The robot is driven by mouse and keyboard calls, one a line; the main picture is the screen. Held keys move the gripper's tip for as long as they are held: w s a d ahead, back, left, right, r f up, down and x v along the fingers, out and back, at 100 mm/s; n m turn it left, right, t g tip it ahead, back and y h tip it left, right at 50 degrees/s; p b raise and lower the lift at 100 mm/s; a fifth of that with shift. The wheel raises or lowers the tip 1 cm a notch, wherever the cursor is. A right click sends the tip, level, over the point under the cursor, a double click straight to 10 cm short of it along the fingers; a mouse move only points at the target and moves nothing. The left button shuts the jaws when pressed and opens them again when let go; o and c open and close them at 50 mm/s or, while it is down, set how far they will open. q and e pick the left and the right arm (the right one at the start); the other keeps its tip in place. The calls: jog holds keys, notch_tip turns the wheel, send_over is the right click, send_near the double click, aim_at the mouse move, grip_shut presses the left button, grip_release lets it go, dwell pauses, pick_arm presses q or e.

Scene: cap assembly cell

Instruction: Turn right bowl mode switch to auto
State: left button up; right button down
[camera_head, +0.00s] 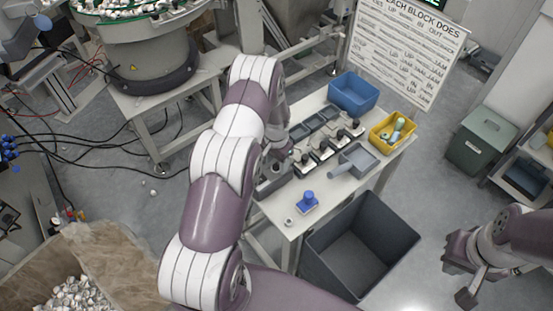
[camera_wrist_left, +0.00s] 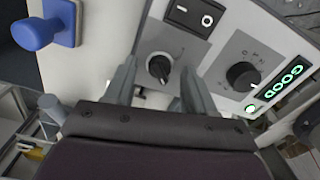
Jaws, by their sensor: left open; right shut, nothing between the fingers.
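A black rotary switch (camera_wrist_left: 158,68) with a white pointer mark sits on a grey plate in the left wrist view. It lies between the two fingers of my left gripper (camera_wrist_left: 159,82), which is open around it; I cannot tell whether they touch it. Its position labels are not readable. My right gripper (camera_head: 467,284) is shut and empty at the lower right.
A black rocker switch (camera_wrist_left: 195,13) and a blue knob (camera_wrist_left: 38,32) stand close to the left gripper. The table holds a blue bin (camera_head: 353,93), a yellow bin (camera_head: 381,140) and several black-topped fixtures. A dark crate (camera_head: 318,260) stands on the floor in front.

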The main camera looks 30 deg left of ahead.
pick_arm(q)
jog(key=shift+s+f, duration=0.15)
jog(key=shift+f, duration=0.1)
grip_shut()
